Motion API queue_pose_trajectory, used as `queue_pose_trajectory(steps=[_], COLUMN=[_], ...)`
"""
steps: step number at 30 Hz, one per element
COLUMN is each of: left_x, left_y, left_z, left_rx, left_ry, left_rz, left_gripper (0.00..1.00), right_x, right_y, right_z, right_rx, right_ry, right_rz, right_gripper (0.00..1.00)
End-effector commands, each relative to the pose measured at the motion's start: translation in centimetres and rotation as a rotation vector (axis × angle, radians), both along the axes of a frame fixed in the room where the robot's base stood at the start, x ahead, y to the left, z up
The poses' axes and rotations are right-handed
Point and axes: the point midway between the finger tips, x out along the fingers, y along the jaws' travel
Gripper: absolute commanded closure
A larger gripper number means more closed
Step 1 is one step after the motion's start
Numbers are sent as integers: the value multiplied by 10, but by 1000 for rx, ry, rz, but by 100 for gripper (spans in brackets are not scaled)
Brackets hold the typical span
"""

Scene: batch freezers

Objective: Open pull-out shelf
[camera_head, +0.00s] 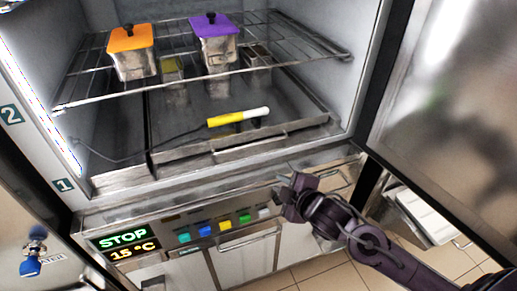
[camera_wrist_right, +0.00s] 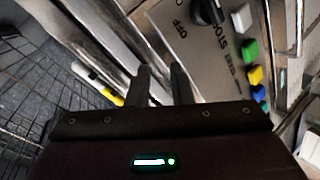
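The open cabinet holds a wire rack (camera_head: 285,65) and, below it, a flat metal shelf with a raised front edge (camera_head: 200,158) and a bar handle. Which of these is the pull-out shelf is not certain; both appear to sit inside the cabinet. My right gripper (camera_head: 283,190) is in front of the cabinet, below and right of the lower shelf's handle, apart from it. In the right wrist view its two fingers (camera_wrist_right: 162,80) are apart with nothing between them, over the control panel. My left gripper is not in view.
An orange-lidded container (camera_head: 131,40) and a purple-lidded one (camera_head: 215,26) stand on the rack. A yellow-and-white probe (camera_head: 238,117) with a cable lies lower inside. The open door (camera_head: 450,110) stands at right. A panel with coloured buttons (camera_head: 205,231) is below.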

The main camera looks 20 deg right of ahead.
Motion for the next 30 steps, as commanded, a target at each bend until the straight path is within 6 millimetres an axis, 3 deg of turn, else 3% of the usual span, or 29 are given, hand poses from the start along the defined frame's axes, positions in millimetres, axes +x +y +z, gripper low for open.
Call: queue_pose_trajectory(steps=[6, 13, 20, 30], left_x=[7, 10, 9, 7], left_y=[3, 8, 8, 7], left_z=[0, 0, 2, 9], left_rx=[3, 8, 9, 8], left_ry=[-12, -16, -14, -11], left_rz=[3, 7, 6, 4], left_gripper=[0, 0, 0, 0], right_x=[27, 38, 53, 94], right_y=[-2, -2, 3, 23], right_z=[35, 61, 62, 54], right_rx=[-197, -341, -350, -348], right_ry=[-223, -379, -397, -396], right_rz=[235, 409, 421, 421], right_gripper=[80, 80, 80, 80])
